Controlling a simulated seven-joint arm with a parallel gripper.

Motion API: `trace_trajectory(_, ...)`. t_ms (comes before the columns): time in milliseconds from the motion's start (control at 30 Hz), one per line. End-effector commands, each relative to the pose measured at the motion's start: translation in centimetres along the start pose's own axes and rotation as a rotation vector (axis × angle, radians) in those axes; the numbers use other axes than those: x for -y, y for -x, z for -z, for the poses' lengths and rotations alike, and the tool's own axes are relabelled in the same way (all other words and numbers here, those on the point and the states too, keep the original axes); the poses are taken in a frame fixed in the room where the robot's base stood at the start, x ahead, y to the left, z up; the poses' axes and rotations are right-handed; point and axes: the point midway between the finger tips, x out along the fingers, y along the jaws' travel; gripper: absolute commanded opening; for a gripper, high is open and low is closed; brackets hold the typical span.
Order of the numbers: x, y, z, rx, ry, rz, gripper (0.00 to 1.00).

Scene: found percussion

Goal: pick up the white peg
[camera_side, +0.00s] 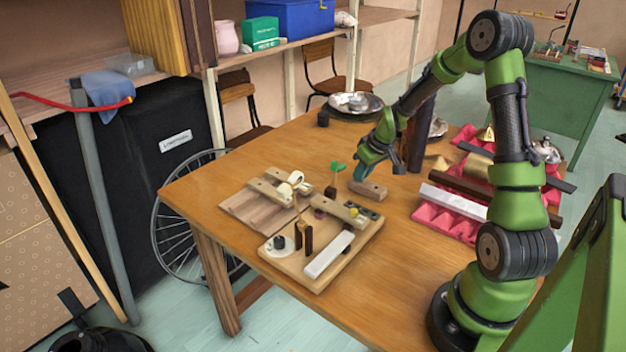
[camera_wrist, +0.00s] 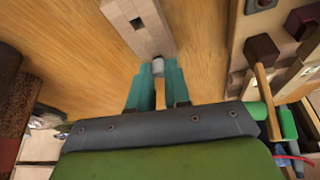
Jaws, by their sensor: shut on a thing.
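The white peg (camera_wrist: 158,65) shows in the wrist view as a small pale end between the two teal fingertips. My gripper (camera_wrist: 157,80) is shut on it. The peg overlaps the near end of a pale wooden block (camera_wrist: 151,37) with a dark square hole in its top. I cannot tell whether the peg sits in the block or is clear of it. In the side view my gripper (camera_side: 361,172) points down just above the left end of this block (camera_side: 368,189). The peg is too small to make out there.
Left of the block, a wooden board (camera_side: 290,272) holds several small parts and a white bar. A green-topped piece (camera_side: 337,168) stands close to my gripper. A metal bowl (camera_side: 357,104) is behind. The front table is clear.

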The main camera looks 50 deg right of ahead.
Motion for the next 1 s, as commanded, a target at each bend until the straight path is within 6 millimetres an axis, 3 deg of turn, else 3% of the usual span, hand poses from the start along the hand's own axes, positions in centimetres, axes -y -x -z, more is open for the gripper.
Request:
trace_trajectory(267, 0.0, 0.4, 0.2, -0.002, 0.001, -0.001, 0.0)
trace_trajectory(533, -0.1, 3.4, 1.5, -0.005, 0.001, -0.003, 0.0)
trace_trajectory(1000, 4.0, 8.6, -8.5, -0.001, -0.003, -0.005, 0.0)
